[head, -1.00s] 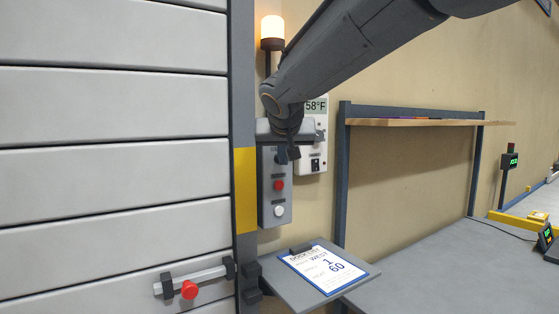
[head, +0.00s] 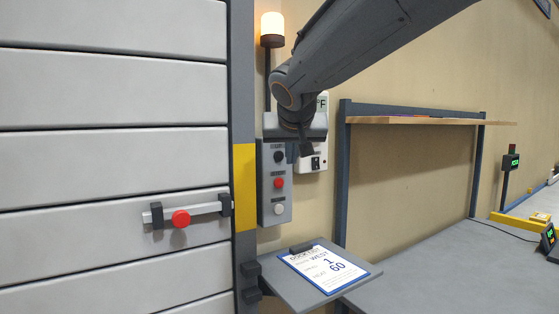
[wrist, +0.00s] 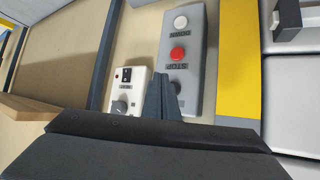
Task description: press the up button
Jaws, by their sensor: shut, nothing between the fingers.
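A grey control box (head: 265,205) is fixed beside the door frame. In the head view it carries a black button (head: 279,157) at the top, a red button (head: 279,183) and a white button (head: 279,209). My gripper (head: 306,149) is shut and empty, just right of the black button in the head view. I see no clear contact with it.
The slatted door (head: 100,100) with a red-knobbed latch (head: 181,218) is at left. A white thermostat box (head: 313,161) is close behind my gripper. A small shelf with a clipboard (head: 322,269) juts out below. A lamp (head: 272,25) glows above.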

